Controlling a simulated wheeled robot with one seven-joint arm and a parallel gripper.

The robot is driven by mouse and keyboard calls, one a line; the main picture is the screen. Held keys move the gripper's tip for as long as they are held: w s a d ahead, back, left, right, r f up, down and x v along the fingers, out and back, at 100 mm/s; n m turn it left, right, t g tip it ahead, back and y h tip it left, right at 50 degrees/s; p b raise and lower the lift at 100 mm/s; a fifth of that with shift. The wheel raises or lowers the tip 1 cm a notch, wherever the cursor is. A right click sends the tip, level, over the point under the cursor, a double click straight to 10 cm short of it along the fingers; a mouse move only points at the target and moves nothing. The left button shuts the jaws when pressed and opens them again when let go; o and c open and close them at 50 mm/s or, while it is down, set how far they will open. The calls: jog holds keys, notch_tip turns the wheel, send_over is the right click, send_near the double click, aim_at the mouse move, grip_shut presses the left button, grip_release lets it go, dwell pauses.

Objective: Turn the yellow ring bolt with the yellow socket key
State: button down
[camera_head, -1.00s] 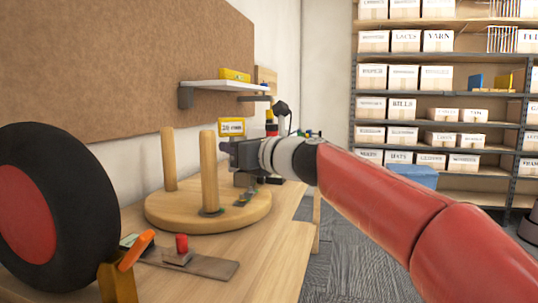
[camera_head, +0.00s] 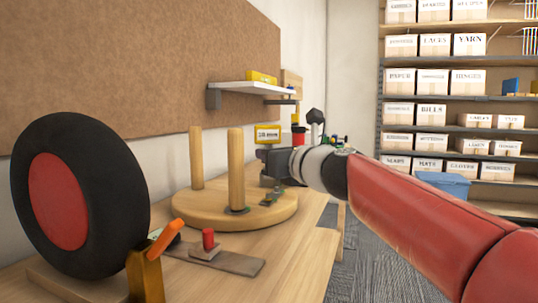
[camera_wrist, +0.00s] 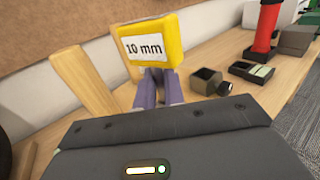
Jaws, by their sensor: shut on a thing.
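My gripper (camera_wrist: 158,84) is shut on the yellow socket key (camera_wrist: 152,42), a yellow block with a white "10 mm" label. In the head view the key (camera_head: 268,134) is held upright above the far side of a round wooden base. The part of the key between and below the fingers is hidden. I cannot make out a yellow ring bolt in either view.
The round wooden base (camera_head: 215,215) bears two upright pegs (camera_head: 236,165). A black wheel with a red hub (camera_head: 58,205), an orange-handled clamp (camera_head: 165,240) and a red-knobbed plate (camera_head: 235,262) stand nearer. A wall shelf (camera_head: 250,88) is behind. Small dark blocks (camera_wrist: 210,80) lie beyond the gripper.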

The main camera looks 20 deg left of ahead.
jog(key=shift+f+b, duration=2.05)
jog(key=shift+f, duration=0.35)
jog(key=shift+w+d+r+n+g+y, duration=0.1)
jog(key=shift+n+g+y, duration=0.5)
jog(key=shift+g, duration=0.1)
jog(key=n+g+y+p, duration=0.1)
jog(key=g, duration=0.1)
jog(key=n+g+p, duration=0.1)
jog(key=g, duration=0.1)
jog(key=shift+r+n+y, duration=0.15)
jog(key=shift+n+y, duration=0.25)
jog(key=shift+n+g+p, duration=0.3)
jog(key=shift+g+p, duration=0.2)
jog(key=shift+p, duration=0.05)
jog(key=shift+n+g+y+p, duration=0.6)
jog(key=shift+n+g+p, duration=0.3)
jog(key=shift+g+p, duration=0.6)
jog(key=shift+w+n+g+p, duration=0.1)
jog(key=shift+n+g+p, duration=1.8)
jog(key=shift+g+p, duration=1.45)
jog(key=shift+w+n+g+h, duration=0.1)
jog(key=shift+n+g+h, duration=0.4)
jog(key=shift+n+g, duration=0.3)
jog(key=shift+n+g+h, duration=0.4)
jog(key=shift+n+g, duration=0.1)
jog(key=shift+g, duration=0.15)
